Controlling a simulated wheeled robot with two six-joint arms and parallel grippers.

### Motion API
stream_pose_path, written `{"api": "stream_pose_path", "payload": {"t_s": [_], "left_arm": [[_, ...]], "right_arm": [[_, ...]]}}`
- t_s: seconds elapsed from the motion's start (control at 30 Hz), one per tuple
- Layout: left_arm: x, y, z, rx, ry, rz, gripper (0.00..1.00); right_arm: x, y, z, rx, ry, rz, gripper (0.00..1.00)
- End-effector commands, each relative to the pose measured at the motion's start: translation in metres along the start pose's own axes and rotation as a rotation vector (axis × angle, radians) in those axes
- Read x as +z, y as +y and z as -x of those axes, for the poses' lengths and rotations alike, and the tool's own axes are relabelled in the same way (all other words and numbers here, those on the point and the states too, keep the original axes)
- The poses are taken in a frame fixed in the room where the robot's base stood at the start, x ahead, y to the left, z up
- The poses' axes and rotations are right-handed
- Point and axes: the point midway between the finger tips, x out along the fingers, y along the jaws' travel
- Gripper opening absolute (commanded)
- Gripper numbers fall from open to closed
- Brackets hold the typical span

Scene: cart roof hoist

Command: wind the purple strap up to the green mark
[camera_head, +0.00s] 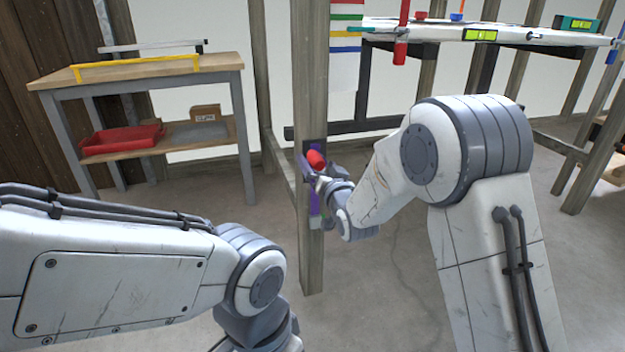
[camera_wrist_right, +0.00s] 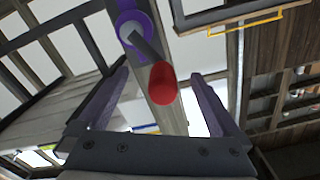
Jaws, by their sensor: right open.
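A crank with a red knob (camera_head: 316,158) sits on a wooden post. In the right wrist view the red knob (camera_wrist_right: 163,83) is on a dark crank arm, beside a purple ring-shaped winch drum (camera_wrist_right: 134,27). My right gripper (camera_head: 318,173) is at the crank. I cannot clearly pick out the purple strap's run. My left gripper is out of view.
A white panel (camera_head: 545,36) on supports spans the back right, with green levels on it. Red (camera_head: 402,32) and blue fittings hang at its edges. A workbench (camera_head: 150,68) with a red tray (camera_head: 122,138) stands at left. Floor around the post is clear.

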Motion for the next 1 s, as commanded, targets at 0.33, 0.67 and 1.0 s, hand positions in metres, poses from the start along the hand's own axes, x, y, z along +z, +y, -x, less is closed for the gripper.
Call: {"api": "stream_pose_path", "payload": {"t_s": [0.33, 0.67, 1.0], "left_arm": [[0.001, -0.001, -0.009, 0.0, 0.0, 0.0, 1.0], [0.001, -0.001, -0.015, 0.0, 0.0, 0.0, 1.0], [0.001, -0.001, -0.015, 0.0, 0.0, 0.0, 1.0]], "right_arm": [[0.001, 0.001, 0.036, 0.0, 0.001, 0.0, 1.0], [0.001, 0.001, 0.068, 0.001, 0.0, 0.0, 1.0], [0.0, 0.0, 0.074, 0.0, 0.0, 0.0, 1.0]]}}
